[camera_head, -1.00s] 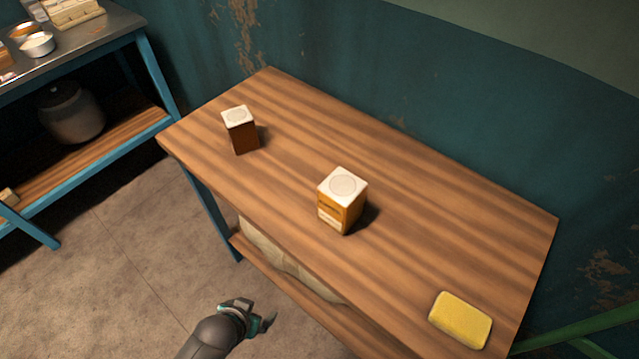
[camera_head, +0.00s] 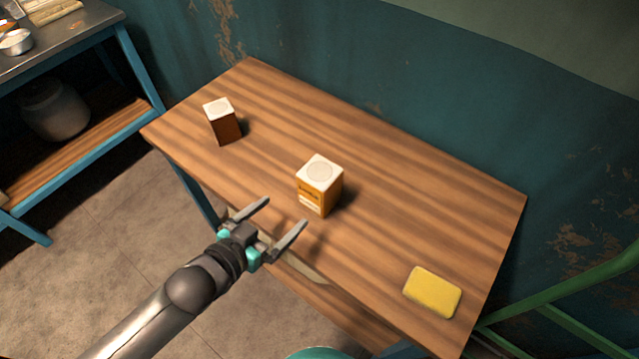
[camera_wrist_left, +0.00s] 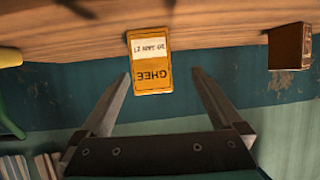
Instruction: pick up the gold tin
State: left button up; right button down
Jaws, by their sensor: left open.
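The gold tin (camera_head: 314,197) is a boxy orange-gold container with a white top, standing upright near the middle of the wooden table. In the left wrist view the gold tin (camera_wrist_left: 150,62) appears upside down with "GHEE" on its face, ahead of and between the fingertips. My left gripper (camera_head: 283,211) is open and empty at the table's front edge. It points at the tin and is apart from it. My left gripper's fingers also show in the left wrist view (camera_wrist_left: 160,76). My right gripper is not in view.
A brown box with a white top (camera_head: 226,129) stands at the table's far left; the brown box also shows in the left wrist view (camera_wrist_left: 289,46). A yellow sponge (camera_head: 432,292) lies at the right end. The wooden table (camera_head: 390,185) is otherwise clear.

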aim_at(328, 177)
pick_arm(q)
jog(key=shift+m+h, duration=0.4)
jog(key=shift+h, duration=0.4)
jog(key=x, duration=0.5)
jog(key=r+b+x, duration=0.1)
jog(key=x, duration=0.4)
jog(key=d+r+b+x, duration=0.1)
jog(key=x, duration=0.4)
jog(key=shift+f, duration=0.1)
grip_shut()
jog(key=shift+w, duration=0.1)
